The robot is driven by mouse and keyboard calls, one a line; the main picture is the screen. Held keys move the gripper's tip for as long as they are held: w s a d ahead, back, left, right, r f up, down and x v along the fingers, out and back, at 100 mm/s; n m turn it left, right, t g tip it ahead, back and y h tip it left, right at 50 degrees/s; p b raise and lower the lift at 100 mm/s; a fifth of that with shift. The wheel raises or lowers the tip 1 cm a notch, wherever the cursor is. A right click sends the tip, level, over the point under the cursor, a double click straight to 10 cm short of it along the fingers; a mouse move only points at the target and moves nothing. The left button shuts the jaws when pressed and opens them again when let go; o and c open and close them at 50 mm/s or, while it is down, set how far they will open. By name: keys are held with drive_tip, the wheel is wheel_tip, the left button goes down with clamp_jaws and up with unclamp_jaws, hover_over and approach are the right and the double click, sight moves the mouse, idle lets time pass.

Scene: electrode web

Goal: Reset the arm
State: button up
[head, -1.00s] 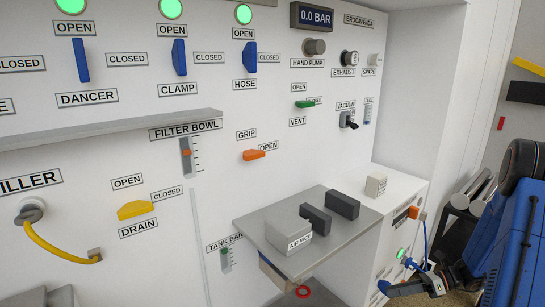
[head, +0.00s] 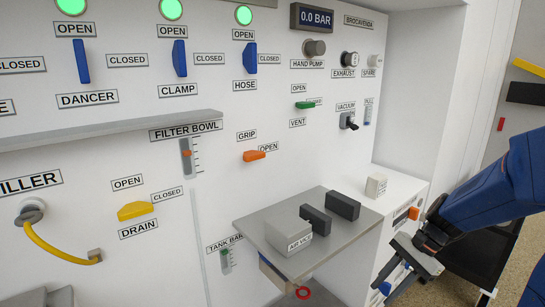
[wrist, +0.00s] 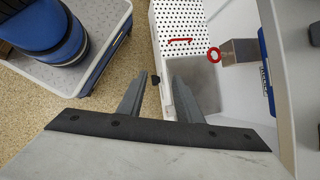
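My gripper (head: 396,277) is at the lower right in the head view, in front of the white cabinet's right side. In the wrist view my gripper (wrist: 158,78) shows two grey fingers standing apart with nothing held between them. Beyond the fingers is a white box with a perforated top (wrist: 182,18), and a small dark part on its edge is close to the fingertips. In the head view my arm and gripper cover part of the cabinet's lower right face.
A grey shelf (head: 262,228) with dark blocks and a box juts from the white panel, left of my gripper. A red ring (head: 303,292) hangs below it and shows in the wrist view (wrist: 214,54). Speckled floor (wrist: 35,120) lies left of the white box.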

drive_tip(key=s+a+r+n+t+h, duration=0.1)
drive_tip(key=s+r+n+t+h, duration=0.1)
drive_tip(key=s+r+n, duration=0.3)
drive_tip(key=s+r+n+t+h, duration=0.3)
drive_tip(key=s+r+n+h, duration=0.1)
drive_tip(key=s+n, duration=0.4)
drive_tip(key=shift+s+a+r+t, duration=0.3)
drive_tip(key=shift+s+a+r, duration=0.1)
drive_tip(key=shift+s, duration=1)
drive_tip(key=shift+w+f, duration=0.1)
drive_tip(key=shift+c, duration=0.4)
